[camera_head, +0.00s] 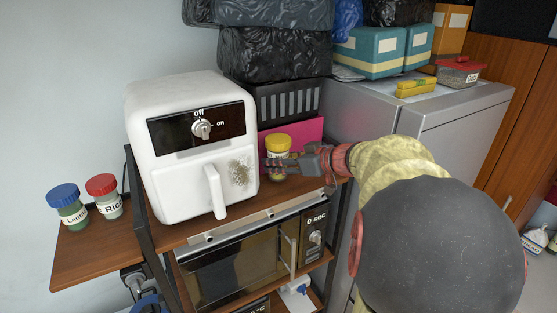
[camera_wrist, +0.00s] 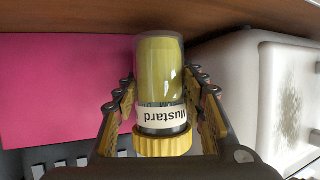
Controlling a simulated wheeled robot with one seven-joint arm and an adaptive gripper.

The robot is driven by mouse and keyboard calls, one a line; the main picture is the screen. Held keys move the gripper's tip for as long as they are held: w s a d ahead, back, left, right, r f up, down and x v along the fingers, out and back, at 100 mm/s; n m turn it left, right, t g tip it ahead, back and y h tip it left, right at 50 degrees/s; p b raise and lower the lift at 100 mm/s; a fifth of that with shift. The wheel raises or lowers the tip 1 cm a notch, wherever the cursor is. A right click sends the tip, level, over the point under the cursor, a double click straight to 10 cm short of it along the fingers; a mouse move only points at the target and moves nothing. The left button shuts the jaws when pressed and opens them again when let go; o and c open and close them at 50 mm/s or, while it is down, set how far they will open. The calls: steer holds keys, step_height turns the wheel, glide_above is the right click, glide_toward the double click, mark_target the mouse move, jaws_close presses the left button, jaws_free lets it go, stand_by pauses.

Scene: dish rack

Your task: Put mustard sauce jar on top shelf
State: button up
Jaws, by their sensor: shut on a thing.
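The mustard jar, with a yellow lid and a white label, shows in the head view (camera_head: 278,145) at the right end of the top shelf (camera_head: 185,232), beside the white air fryer. In the wrist view the jar (camera_wrist: 161,75) is between the two fingers, with its label reading "Mustard" upside down. My gripper (camera_head: 280,167) is shut on the jar, reaching in from the right; it also shows in the wrist view (camera_wrist: 163,110). The jar looks upright. Its base is partly hidden by the gripper in the head view, so I cannot tell whether it touches the shelf.
The air fryer (camera_head: 185,120) stands just left of the jar. A pink panel (camera_head: 305,130) and a black crate (camera_head: 285,100) are behind it. The microwave (camera_head: 240,262) is below. Lentil (camera_head: 70,212) and rice (camera_head: 106,200) jars stand on the left side board. A grey fridge (camera_head: 370,105) is at right.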

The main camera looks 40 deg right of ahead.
steer(key=shift+f, duration=0.1)
steer(key=shift+f, duration=0.6)
steer(key=shift+f, duration=0.2)
stand_by(0.5)
steer(key=o, duration=1.6)
steer(key=shift+c, duration=0.2)
steer(key=shift+f, duration=0.1)
steer(key=v, duration=1.2)
steer(key=c, duration=0.3)
jaws_close()
